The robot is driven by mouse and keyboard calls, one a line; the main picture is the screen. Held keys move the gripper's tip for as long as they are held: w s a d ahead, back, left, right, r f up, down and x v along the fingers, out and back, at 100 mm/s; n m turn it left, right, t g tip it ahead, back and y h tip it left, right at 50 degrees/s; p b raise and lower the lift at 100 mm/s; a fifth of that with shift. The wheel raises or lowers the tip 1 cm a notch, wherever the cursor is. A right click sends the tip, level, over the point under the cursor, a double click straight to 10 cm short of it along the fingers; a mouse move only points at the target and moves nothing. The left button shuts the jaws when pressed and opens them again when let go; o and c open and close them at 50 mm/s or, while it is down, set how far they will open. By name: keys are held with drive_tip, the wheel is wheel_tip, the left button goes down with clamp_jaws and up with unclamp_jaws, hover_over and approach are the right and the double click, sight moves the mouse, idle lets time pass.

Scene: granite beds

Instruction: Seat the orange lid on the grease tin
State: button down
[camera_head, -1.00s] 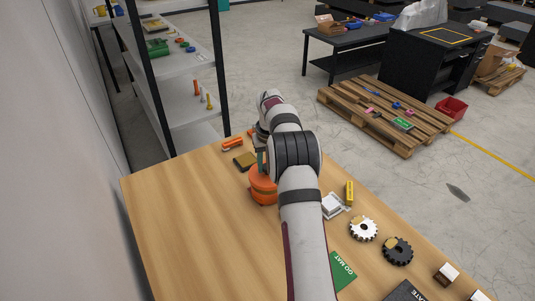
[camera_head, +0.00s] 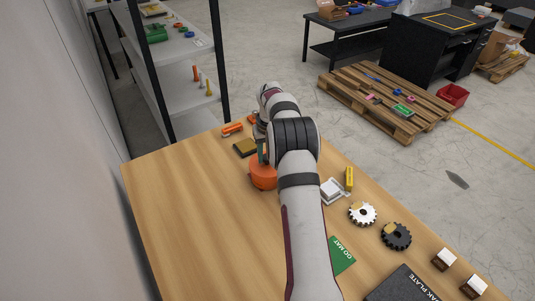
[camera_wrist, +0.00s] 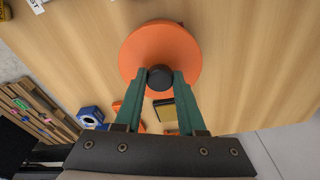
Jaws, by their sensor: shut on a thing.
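The orange lid (camera_wrist: 160,58) is a round disc with a black knob (camera_wrist: 160,77) in the wrist view. My gripper (camera_wrist: 160,78) is shut on that knob, with a green finger on either side. In the head view an orange round body (camera_head: 263,175) stands on the table just left of my arm, under my gripper. The lid hides nearly all of the grease tin in the wrist view. I cannot tell lid from tin in the head view, nor whether the lid sits fully down.
A dark box with a yellowish top (camera_head: 246,147) and an orange tool (camera_head: 232,129) lie just beyond. A white block (camera_head: 331,190), yellow item (camera_head: 349,178), white gear (camera_head: 362,214) and black gear (camera_head: 396,236) are to the right. The table's left side (camera_head: 190,220) is clear.

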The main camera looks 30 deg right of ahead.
drive_tip(key=shift+f, duration=0.5)
idle(0.3)
drive_tip(key=shift+c, duration=2.1)
unclamp_jaws()
wheel_tip(320, 180, up, 16)
drive_tip(key=s, duration=0.1)
drive_tip(key=shift+s+a+f, duration=0.15)
drive_tip(key=shift+s+a, duration=0.15)
drive_tip(key=shift+s, duration=0.1)
